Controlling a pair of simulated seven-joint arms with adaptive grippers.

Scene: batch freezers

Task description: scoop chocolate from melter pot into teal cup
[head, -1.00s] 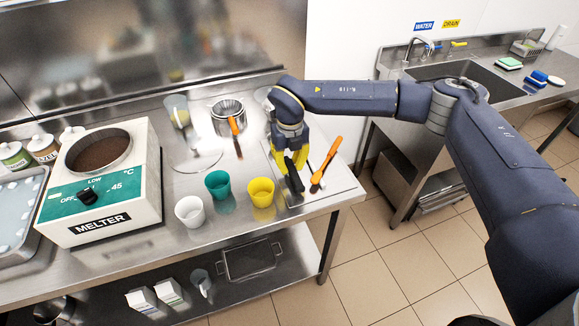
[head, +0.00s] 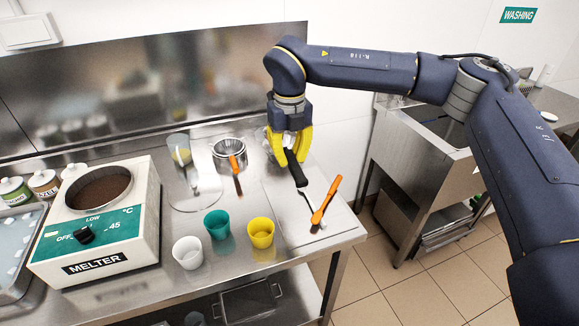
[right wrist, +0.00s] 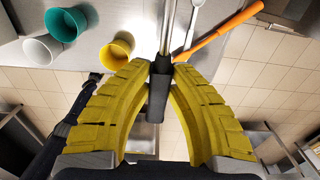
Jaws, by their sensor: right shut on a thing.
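The melter (head: 95,225) stands at the left of the steel table, with brown chocolate in its round pot (head: 101,188). The teal cup (head: 217,226) stands upright between the white and yellow cups; it also shows at the top left of the right wrist view (right wrist: 66,24). My right gripper (head: 291,155) is at the right part of the table, shut on the black handle (head: 296,172) of a metal-shafted utensil. In the right wrist view the black handle (right wrist: 158,92) sits between the yellow fingers; the utensil's far end is out of frame. My left gripper is not in view.
The white cup (head: 187,252) and yellow cup (head: 261,233) flank the teal cup. An orange-handled utensil (head: 326,199) lies right of the held one. A metal container (head: 229,152) and a clear pitcher (head: 179,150) stand behind. A sink unit (head: 432,137) is at right.

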